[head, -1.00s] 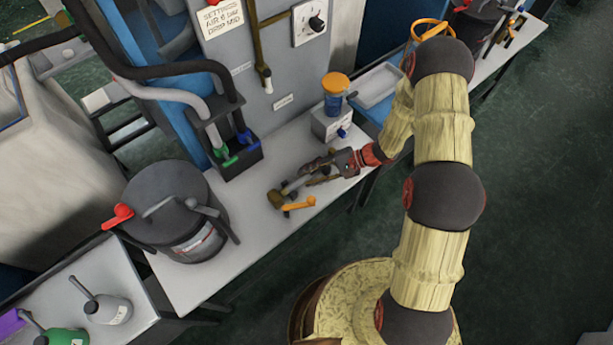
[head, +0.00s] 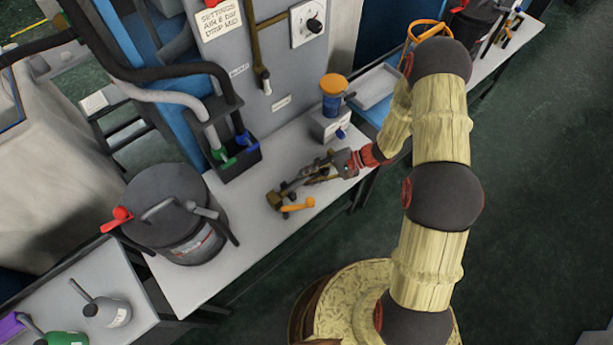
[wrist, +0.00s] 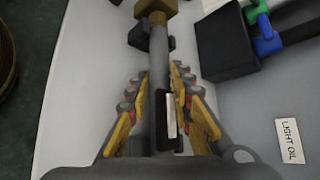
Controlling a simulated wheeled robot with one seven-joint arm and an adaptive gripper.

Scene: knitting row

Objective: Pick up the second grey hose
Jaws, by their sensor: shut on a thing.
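A straight grey tube with a brass end block (wrist: 156,8) lies along the bench. In the head view the grey tube (head: 291,186) has an orange lever (head: 299,205) near its brass end; I take it for the grey hose. My gripper (head: 318,173) comes in from the right, low over the bench. In the wrist view my gripper (wrist: 158,80) has its yellow-sided fingers shut on the tube, one on each side. Part of the tube is hidden between the fingers. Another grey hose (head: 185,90) runs into a black holder behind, beside a black hose.
The black holder (head: 240,165) with green and blue levers stands close behind the tube. A dark drum (head: 165,215) with a red handle is at the left. An orange-capped blue jar (head: 334,97) stands behind my gripper. The bench front (head: 225,280) is bare.

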